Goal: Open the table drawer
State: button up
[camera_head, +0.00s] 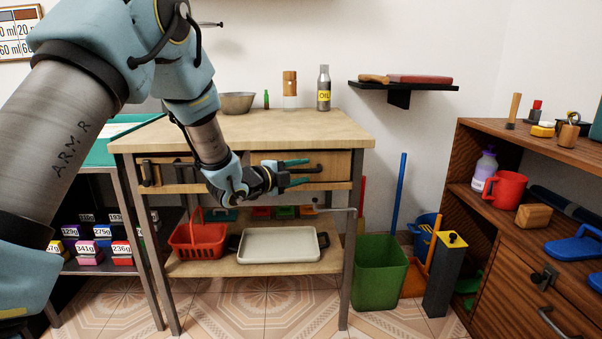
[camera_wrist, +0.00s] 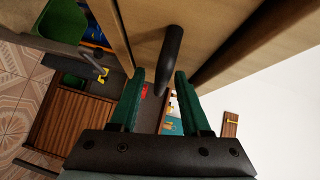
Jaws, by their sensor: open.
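The wooden table (camera_head: 250,127) has drawer fronts under its top. The right drawer (camera_head: 338,166) looks shut and has a dark bar handle (camera_head: 318,168). In the wrist view the handle (camera_wrist: 173,55) shows as a dark rounded bar on the pale wood front. My gripper (camera_head: 308,172) is at this drawer, with its green fingers pointing right. In the wrist view my gripper (camera_wrist: 160,74) is open, and the handle appears in the gap between the fingers, apart from both. Whether it lies fully between the tips in depth is hard to tell. My arm partly hides the left drawer (camera_head: 180,173).
A bowl (camera_head: 237,102) and bottles, including an oil bottle (camera_head: 324,88), stand on the tabletop. The lower shelf holds a red basket (camera_head: 194,240) and a white tray (camera_head: 280,246). A green bin (camera_head: 380,280) stands right of the table, and a brown cabinet (camera_head: 470,165) is farther right.

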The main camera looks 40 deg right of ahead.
jog(key=shift+d, duration=0.1)
grip_shut()
dwell(0.3)
dwell(1.1)
